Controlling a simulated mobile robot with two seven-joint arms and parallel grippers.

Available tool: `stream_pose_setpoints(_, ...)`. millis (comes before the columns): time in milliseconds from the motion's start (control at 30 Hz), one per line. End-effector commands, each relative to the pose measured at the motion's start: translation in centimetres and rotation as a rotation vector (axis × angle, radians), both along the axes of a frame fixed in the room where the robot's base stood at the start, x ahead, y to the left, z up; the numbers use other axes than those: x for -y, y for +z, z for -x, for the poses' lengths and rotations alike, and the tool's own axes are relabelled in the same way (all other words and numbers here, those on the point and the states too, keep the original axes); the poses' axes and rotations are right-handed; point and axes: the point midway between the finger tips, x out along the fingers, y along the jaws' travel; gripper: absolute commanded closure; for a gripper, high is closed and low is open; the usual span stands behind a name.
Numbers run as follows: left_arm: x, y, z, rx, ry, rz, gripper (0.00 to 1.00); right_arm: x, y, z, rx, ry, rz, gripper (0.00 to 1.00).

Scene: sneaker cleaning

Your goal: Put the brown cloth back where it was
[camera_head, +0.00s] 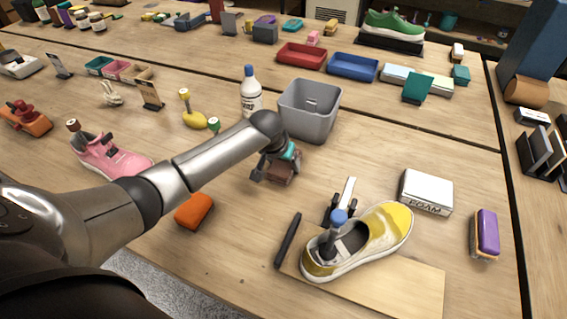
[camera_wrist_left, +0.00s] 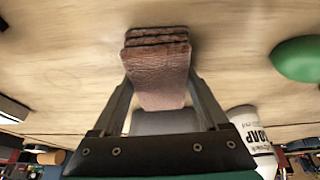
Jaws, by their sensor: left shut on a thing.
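My left gripper (camera_head: 272,176) is low over the middle of the table, in front of the grey bin, and is shut on the folded brown cloth (camera_head: 284,173). In the left wrist view the brown cloth (camera_wrist_left: 160,75) shows its folded layers between the two fingers. In the head view the gripper hides part of the cloth, and I cannot tell whether the cloth touches the table. My right gripper is not in view.
The grey bin (camera_head: 309,110) and white soap bottle (camera_head: 251,92) stand just behind my gripper. A yellow sneaker (camera_head: 382,232) lies on a board (camera_head: 415,287) at front right. An orange block (camera_head: 194,211) lies front left. Bare table surrounds the gripper's left and right.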

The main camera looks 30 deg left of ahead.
Motion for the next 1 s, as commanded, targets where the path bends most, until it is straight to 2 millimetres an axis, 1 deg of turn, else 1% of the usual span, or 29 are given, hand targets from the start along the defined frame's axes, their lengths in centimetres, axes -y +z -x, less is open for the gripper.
stream_pose_setpoints(167,0.0,0.2,-0.1,0.002,0.0,0.0,0.75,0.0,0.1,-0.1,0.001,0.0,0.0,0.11)
stream_pose_setpoints(300,0.0,-0.2,-0.1,0.002,0.0,0.0,0.75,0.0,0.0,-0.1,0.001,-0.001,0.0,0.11)
stream_pose_setpoints(333,0.0,-0.3,-0.1,0.002,0.0,0.0,0.22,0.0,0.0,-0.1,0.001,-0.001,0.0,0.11)
stream_pose_setpoints(533,0.0,-0.2,-0.1,0.002,0.0,0.0,0.0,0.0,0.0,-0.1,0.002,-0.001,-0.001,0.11)
stream_pose_setpoints(800,0.0,0.0,-0.1,0.002,0.0,-0.001,0.0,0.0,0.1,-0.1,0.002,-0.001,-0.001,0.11)
stream_pose_setpoints(933,-0.1,0.9,0.2,0.002,-0.001,-0.001,0.0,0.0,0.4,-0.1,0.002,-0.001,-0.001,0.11)
stream_pose_setpoints(1000,-0.1,1.8,0.5,0.003,-0.002,-0.001,0.0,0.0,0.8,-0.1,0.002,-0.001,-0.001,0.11)
